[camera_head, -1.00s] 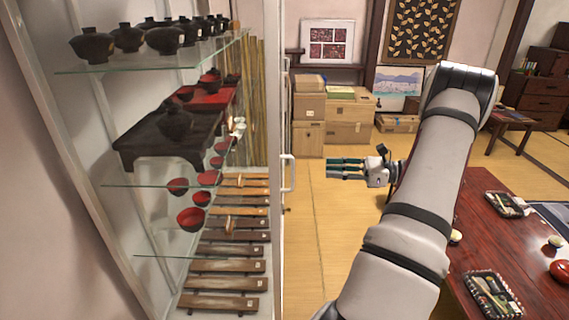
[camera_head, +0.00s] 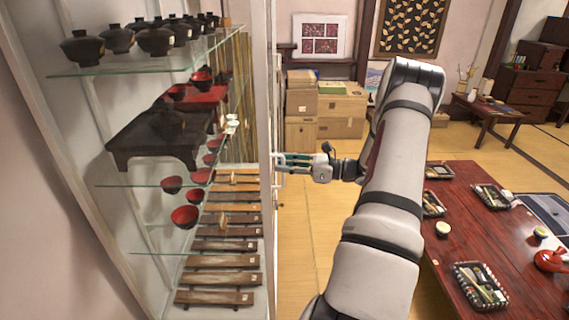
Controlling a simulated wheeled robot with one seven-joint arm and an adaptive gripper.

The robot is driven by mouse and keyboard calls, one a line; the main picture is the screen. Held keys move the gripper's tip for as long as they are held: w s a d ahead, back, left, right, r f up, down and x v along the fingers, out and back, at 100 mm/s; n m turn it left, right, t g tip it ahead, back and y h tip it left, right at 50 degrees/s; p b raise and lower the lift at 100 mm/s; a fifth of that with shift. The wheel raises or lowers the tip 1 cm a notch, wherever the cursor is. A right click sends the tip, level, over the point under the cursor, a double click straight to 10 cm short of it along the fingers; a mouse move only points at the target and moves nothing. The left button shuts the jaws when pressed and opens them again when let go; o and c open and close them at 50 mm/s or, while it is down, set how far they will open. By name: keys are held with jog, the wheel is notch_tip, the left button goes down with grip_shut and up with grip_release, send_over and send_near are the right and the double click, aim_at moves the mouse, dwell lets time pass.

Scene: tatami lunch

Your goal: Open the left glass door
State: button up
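The display cabinet (camera_head: 88,118) fills the left of the view. Its glass door is seen nearly edge-on, along a pale upright frame (camera_head: 271,90), and looks closed. A white vertical bar handle (camera_head: 279,181) stands out from this frame. My gripper (camera_head: 281,160) points left, with its teal fingertips at the upper part of the handle. The fingers overlap the handle in the picture. I cannot tell whether they touch it, surround it or are closed on it. Which of the doors bears this handle is not clear.
A low red table (camera_head: 465,226) with lunch trays and a red teapot stands at right. Cardboard boxes (camera_head: 340,105) are stacked at the back. Bare tatami (camera_head: 310,230) lies between cabinet and arm.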

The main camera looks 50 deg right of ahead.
jog(key=shift+w+a, duration=0.2)
jog(key=shift+w, duration=0.2)
jog(key=shift+c, duration=0.2)
grip_shut()
